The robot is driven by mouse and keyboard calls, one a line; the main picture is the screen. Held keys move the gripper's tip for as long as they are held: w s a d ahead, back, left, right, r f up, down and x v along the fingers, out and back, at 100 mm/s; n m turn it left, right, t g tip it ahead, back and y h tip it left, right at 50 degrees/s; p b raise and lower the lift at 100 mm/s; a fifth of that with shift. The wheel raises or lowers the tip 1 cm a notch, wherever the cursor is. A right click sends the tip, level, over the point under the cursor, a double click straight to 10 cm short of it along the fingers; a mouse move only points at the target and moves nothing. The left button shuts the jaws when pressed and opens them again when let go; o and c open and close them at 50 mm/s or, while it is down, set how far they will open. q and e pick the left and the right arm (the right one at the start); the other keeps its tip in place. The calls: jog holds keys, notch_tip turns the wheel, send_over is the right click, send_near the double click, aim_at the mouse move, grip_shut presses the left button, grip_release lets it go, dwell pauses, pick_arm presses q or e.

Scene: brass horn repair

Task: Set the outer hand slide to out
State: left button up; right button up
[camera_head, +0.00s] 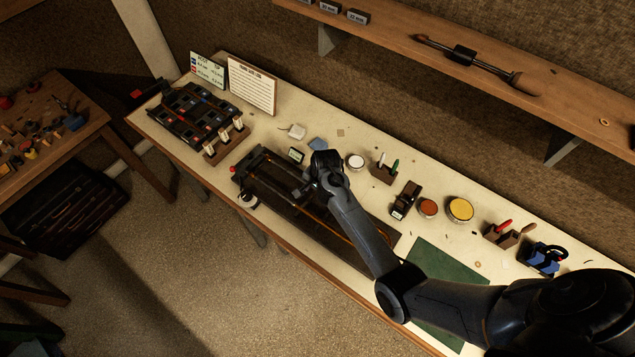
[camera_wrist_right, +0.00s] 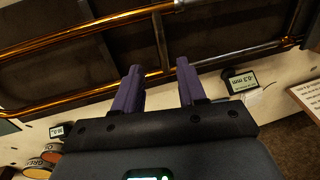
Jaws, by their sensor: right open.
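The long slide assembly lies in a dark tray (camera_head: 268,190) along the bench. In the right wrist view two brass slide tubes run across, an upper one (camera_wrist_right: 85,36) and a lower one (camera_wrist_right: 60,98). The lower tube meets a silvery section toward the right. My right gripper (camera_head: 304,190) is over the tray in the head view. In the right wrist view its purple fingers (camera_wrist_right: 157,78) are open, with the lower tube crossing at their tips. I cannot tell whether they touch it. My arm hides part of the slide. My left gripper is not in view.
A small display (camera_wrist_right: 240,81) reading about -0.3 mm stands beside the tray. Tins such as the yellow one (camera_head: 460,210), a tool block (camera_head: 385,172) and a black stand (camera_head: 405,200) line the bench's back. A green mat (camera_head: 440,262) lies right. A shelf (camera_head: 450,50) overhangs behind.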

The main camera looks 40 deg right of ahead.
notch_tip(320, 180, up, 6)
jog(key=s, duration=0.1)
jog(key=shift+d, duration=0.15)
jog(key=shift+s, duration=0.1)
jog(key=shift+s, duration=0.1)
